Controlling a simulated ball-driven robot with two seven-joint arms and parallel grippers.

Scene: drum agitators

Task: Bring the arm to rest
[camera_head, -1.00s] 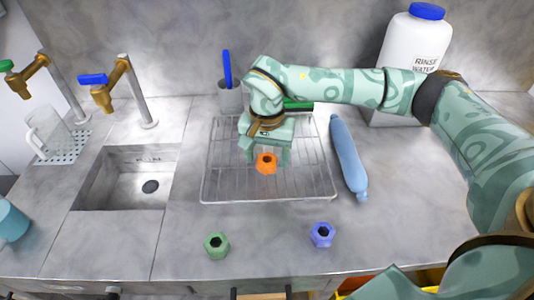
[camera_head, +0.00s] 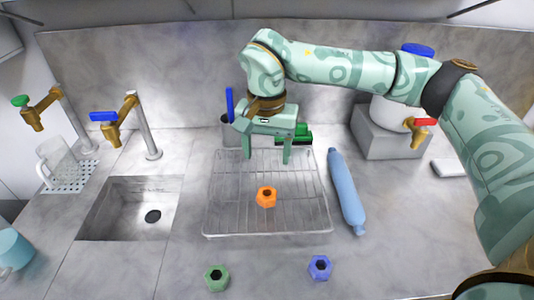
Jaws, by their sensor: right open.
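My right gripper (camera_head: 267,158) hangs above the back part of the wire rack, fingers pointing down, open and empty. My right arm (camera_head: 345,68) reaches in from the right, high over the counter. An orange hex nut (camera_head: 266,197) sits on the wire rack (camera_head: 225,222), in front of the gripper and apart from it. My left gripper is not in view.
A green nut (camera_head: 216,278) and a blue nut (camera_head: 320,268) stand on the counter near the front. A sink (camera_head: 128,207) and taps (camera_head: 126,125) are at left. A rinse-water jug (camera_head: 390,114) is partly hidden behind my arm.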

